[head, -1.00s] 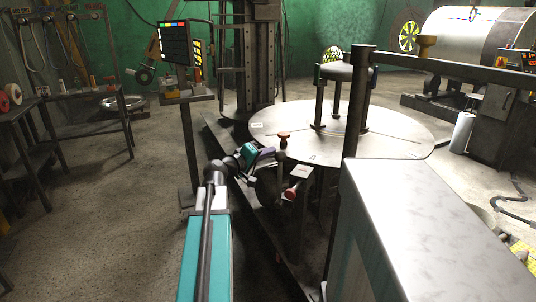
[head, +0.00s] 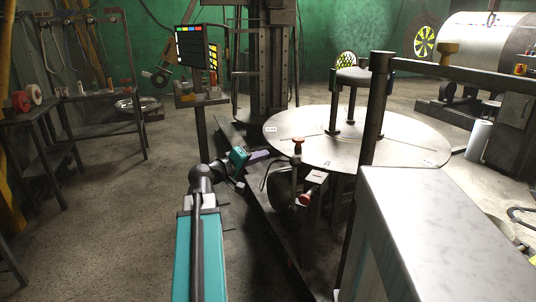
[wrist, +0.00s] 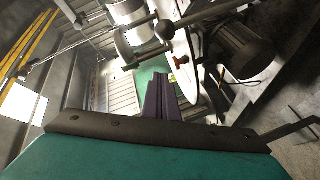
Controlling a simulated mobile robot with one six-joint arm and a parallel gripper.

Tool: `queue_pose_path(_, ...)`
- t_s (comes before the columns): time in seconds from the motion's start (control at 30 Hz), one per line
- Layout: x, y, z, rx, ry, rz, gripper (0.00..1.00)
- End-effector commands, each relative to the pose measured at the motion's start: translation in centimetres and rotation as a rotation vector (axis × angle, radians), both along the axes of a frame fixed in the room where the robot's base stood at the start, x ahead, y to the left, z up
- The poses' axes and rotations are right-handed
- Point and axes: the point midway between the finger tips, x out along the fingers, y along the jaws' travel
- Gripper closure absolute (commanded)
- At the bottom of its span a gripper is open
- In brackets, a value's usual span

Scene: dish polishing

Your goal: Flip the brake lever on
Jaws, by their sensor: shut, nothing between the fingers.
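In the head view an upright lever with a red knob (head: 298,146) stands beside the near rim of the round table. A second red knob (head: 306,200) sits lower, on the machinery under the table. I cannot tell for certain which is the brake lever. My gripper (head: 268,153) is to the left of the upright lever, apart from it, with its purple fingers pointing right. In the wrist view my gripper (wrist: 160,82) is shut and empty. A dark ball knob on a rod (wrist: 166,29) and a small red part (wrist: 181,61) lie beyond the fingertips.
The round metal table (head: 400,152) carries a stand. A dark post (head: 374,115) and a large grey cabinet (head: 450,225) are to the right. A control panel on a pedestal (head: 197,48) stands behind my arm. The floor at left is open.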

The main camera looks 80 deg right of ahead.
Motion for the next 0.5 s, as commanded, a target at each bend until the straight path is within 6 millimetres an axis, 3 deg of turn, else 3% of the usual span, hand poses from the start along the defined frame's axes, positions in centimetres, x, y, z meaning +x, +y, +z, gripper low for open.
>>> queue_pose_path(0.2,1.2,1.7,0.2,0.0,0.0,0.001,1.0)
queue_pose_path(0.5,1.5,1.9,0.3,0.0,0.0,0.0,1.0)
